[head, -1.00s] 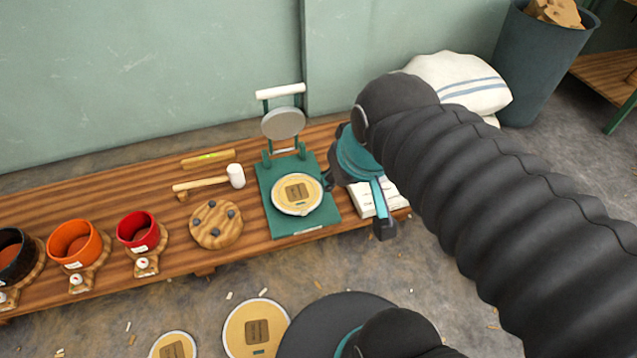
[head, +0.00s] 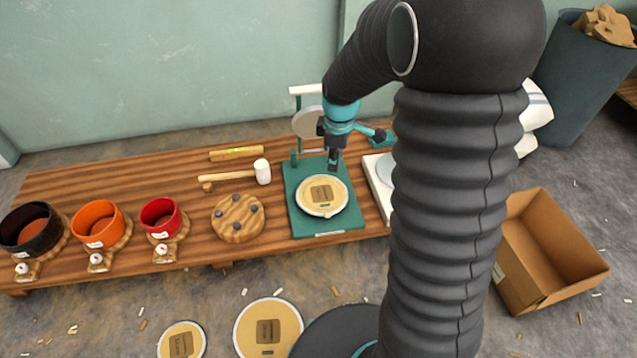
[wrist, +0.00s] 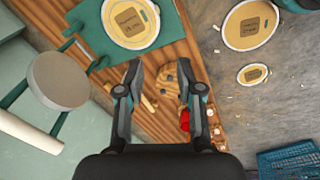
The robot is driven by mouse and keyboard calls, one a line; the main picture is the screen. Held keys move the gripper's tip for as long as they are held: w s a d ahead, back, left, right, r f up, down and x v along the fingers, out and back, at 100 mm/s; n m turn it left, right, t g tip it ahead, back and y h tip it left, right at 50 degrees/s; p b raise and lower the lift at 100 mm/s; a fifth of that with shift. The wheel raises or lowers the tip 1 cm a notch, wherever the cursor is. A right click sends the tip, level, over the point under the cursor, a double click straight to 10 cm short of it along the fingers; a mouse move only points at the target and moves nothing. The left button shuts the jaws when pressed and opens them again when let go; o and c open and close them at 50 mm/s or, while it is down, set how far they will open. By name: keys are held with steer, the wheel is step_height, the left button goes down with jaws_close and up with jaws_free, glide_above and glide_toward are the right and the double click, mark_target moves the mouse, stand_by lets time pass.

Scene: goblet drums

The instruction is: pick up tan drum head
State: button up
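A round tan drum head (head: 322,196) with a pale rim and a brown square label lies on the green base of a press on the bench. It also shows at the top of the wrist view (wrist: 130,22). Two more tan discs lie on the floor, a larger one (head: 268,327) and a smaller one (head: 181,342); both show in the wrist view, the larger (wrist: 250,25) and the smaller (wrist: 253,74). My gripper (head: 354,148) is open and empty, above the back of the press, apart from the drum head. Its spread fingers show in the wrist view (wrist: 161,82).
The green press base (head: 300,226) has an upright frame with a grey round plate (head: 307,122) behind the drum head. A mallet (head: 240,174), a wooden disc (head: 238,218) and red, orange and black drums stand left. A cardboard box (head: 548,250) and a bin (head: 590,80) are right.

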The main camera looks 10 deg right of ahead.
mark_target(328, 212)
steer(key=w+f+n, duration=0.1)
steer(key=f, duration=0.8)
steer(key=w+f+n+g+b, duration=0.1)
steer(key=w+f+n, duration=0.1)
steer(key=f, duration=0.8)
steer(key=w+f+n, duration=0.1)
steer(key=w+f, duration=0.1)
steer(key=f, duration=0.8)
steer(key=shift+f+n+g, duration=0.15)
steer(key=shift+n+g, duration=0.15)
steer(key=shift+n, duration=0.1)
jaws_close()
